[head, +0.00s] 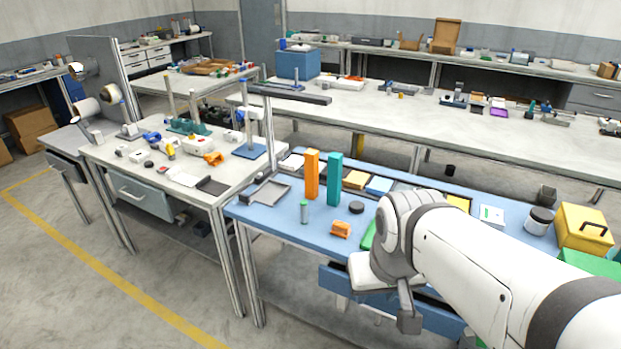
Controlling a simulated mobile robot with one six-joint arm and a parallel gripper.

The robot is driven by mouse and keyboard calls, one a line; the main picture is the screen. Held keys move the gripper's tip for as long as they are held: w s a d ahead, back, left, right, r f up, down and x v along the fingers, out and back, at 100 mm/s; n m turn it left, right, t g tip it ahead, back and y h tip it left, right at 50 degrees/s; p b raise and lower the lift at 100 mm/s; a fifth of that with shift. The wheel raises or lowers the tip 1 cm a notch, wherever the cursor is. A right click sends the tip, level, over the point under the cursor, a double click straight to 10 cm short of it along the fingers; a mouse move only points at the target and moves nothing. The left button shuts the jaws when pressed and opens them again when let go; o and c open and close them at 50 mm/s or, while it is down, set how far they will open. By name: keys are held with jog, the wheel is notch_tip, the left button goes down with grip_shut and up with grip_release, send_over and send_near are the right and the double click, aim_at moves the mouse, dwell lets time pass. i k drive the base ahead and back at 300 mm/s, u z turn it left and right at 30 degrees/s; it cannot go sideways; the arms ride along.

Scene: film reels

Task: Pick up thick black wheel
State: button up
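A short, thick black disc (356,207), which looks like the thick black wheel, lies flat on the blue table (270,222), right of the teal block. My arm reaches in from the lower right. My gripper (408,319) hangs low at the table's front edge, to the right of and nearer than the disc, and apart from it. Only a small dark grey end of it shows, so its opening cannot be told. A smaller dark round piece (148,163) lies on the white table at the left.
An orange tall block (312,175) and a teal tall block (334,180) stand left of the disc. A yellow box (583,228) is at the right.

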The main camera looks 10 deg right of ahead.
aim_at(355, 207)
jog(key=z, duration=0.1)
jog(key=i, duration=1)
jog(key=u, duration=0.05)
